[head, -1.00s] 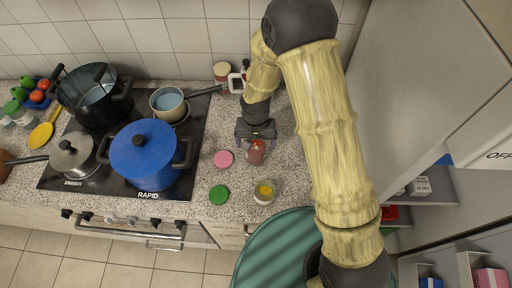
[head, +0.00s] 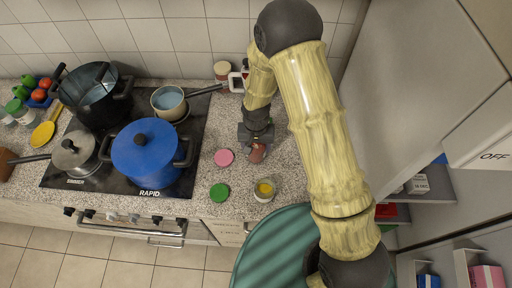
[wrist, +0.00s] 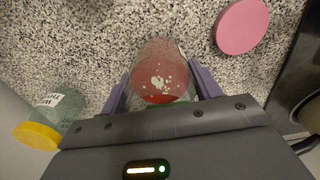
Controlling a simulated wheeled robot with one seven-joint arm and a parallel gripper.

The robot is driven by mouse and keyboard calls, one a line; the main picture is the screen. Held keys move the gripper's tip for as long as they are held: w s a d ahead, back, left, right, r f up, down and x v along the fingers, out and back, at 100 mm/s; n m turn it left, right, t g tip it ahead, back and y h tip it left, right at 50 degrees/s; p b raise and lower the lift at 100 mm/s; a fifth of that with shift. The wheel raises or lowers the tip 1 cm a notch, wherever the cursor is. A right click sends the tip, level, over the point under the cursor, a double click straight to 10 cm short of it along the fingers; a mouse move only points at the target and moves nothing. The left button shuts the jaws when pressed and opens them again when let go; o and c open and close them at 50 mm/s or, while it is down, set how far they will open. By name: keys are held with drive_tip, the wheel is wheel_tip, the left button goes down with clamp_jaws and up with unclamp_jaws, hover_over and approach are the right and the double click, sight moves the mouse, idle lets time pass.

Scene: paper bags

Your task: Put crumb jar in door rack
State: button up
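A clear jar with red contents and pale specks (wrist: 160,72) stands on the counter between my gripper's two purple fingers (wrist: 160,82). It also shows below my gripper (head: 258,134) in the head view (head: 257,154). The fingers look open around it, with only slim gaps; contact is not clear. A second glass jar with yellow (head: 264,190) stands nearer the counter edge; in the wrist view it shows a yellow top and a label (wrist: 48,112). I cannot read which jar is the crumb jar. Rack-like shelves (head: 464,262) with boxes show at lower right; which is the door rack is unclear.
A pink lid (head: 224,157) and a green lid (head: 219,193) lie flat on the counter. A stove with a blue pot (head: 147,155) and other pans is on the left. A round teal surface (head: 270,250) is in front. A tall grey panel (head: 395,100) stands right of my arm.

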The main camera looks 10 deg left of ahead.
drive_tip(key=c, duration=0.9)
drive_tip(key=shift+o, duration=0.2)
drive_tip(key=shift+r, duration=0.2)
wheel_tip(320, 180, up, 10)
drive_tip(key=b, duration=0.2)
drive_tip(key=shift+f+b, duration=0.15)
drive_tip(key=shift+b, duration=0.25)
